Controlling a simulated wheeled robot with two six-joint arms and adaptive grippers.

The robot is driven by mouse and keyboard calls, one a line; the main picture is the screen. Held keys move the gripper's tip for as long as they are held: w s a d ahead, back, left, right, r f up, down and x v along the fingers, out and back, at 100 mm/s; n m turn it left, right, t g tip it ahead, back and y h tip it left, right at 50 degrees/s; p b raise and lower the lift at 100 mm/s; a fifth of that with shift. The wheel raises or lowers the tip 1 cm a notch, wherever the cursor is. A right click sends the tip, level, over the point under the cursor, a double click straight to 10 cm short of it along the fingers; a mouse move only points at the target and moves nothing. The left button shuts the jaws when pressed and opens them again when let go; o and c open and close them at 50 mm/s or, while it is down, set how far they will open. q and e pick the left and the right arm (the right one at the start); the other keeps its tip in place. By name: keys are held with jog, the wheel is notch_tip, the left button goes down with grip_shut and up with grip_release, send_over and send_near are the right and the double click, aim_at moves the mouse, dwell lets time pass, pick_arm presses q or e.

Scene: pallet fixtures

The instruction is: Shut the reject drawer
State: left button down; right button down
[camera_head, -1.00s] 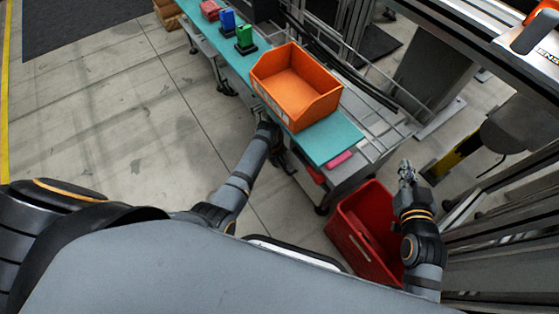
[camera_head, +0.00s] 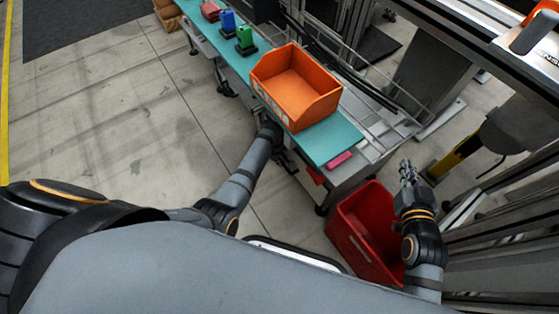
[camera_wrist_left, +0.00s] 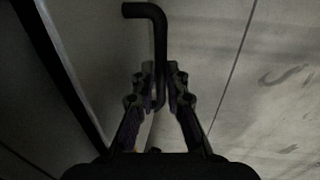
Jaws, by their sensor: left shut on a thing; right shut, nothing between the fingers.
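My left gripper (camera_head: 288,162) is low against the near side of the turquoise-topped bench (camera_head: 335,140), partly hidden by my own wrist. In the left wrist view my left gripper (camera_wrist_left: 160,88) is shut on a black bent bar handle (camera_wrist_left: 156,40). A grey panel (camera_wrist_left: 105,45) lies to the left of the handle, with floor to the right. I cannot tell how far the drawer stands out, as the bench edge and my arm hide it. My right gripper (camera_head: 407,172) is shut and empty, raised beside the red bin (camera_head: 358,245).
An orange bin (camera_head: 297,88) stands on the bench. Green (camera_head: 245,38) and blue (camera_head: 227,19) items stand further back. A pink-red piece (camera_head: 338,160) shows at the bench's near end. Open floor (camera_head: 130,120) lies to the left.

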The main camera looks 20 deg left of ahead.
pick_arm(q)
jog(key=shift+w+d+r, duration=0.1)
jog(key=shift+w+d, duration=0.4)
jog(key=shift+w, duration=0.15)
pick_arm(e)
jog(key=shift+s+f, duration=0.15)
jog(key=shift+f, duration=0.2)
pick_arm(q)
jog(key=c, duration=1.7)
grip_release()
jog(key=shift+w, duration=0.1)
jog(key=shift+o, duration=0.2)
notch_tip(320, 180, up, 12)
jog(key=s+a, duration=0.1)
jog(key=s, duration=0.1)
jog(key=shift+a+f, duration=0.15)
jog(key=shift+f, duration=0.05)
